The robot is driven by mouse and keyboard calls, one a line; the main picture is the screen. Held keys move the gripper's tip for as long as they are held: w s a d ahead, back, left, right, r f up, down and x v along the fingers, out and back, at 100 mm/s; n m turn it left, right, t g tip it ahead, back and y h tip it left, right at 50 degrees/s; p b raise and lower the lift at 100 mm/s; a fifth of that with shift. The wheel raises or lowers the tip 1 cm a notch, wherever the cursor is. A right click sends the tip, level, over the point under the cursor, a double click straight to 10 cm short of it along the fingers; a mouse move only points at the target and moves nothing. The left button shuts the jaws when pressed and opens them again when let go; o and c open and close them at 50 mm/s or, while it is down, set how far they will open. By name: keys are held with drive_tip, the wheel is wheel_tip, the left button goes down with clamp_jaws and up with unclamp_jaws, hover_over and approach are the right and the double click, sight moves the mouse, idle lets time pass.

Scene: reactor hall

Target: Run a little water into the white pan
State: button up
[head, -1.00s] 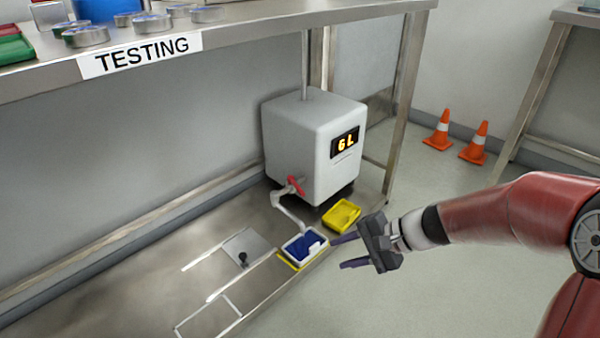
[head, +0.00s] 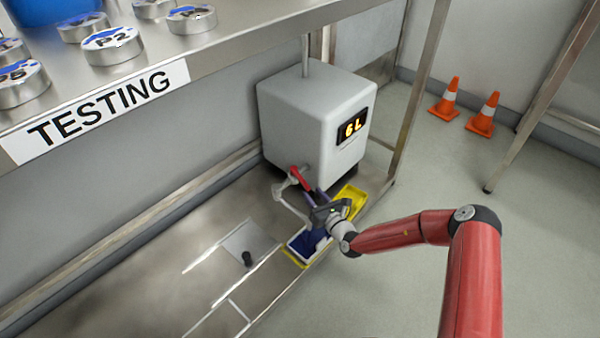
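No water stream is discernible.
A yellow tray (head: 354,198) lies behind my gripper at the shelf edge. A small plate with a black knob (head: 247,258) lies left of the pan. The upper shelf labelled TESTING (head: 105,105) holds several round tins. Orange cones (head: 484,115) stand on open floor.

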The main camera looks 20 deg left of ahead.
sight(296, 171)
drive_tip(key=b+x, duration=0.1)
drive_tip(key=x, duration=0.7)
drive_tip(key=shift+d+f, duration=0.1)
drive_tip(key=shift+f, duration=0.05)
clamp_jaws()
drive_tip(key=shift+w, duration=0.1)
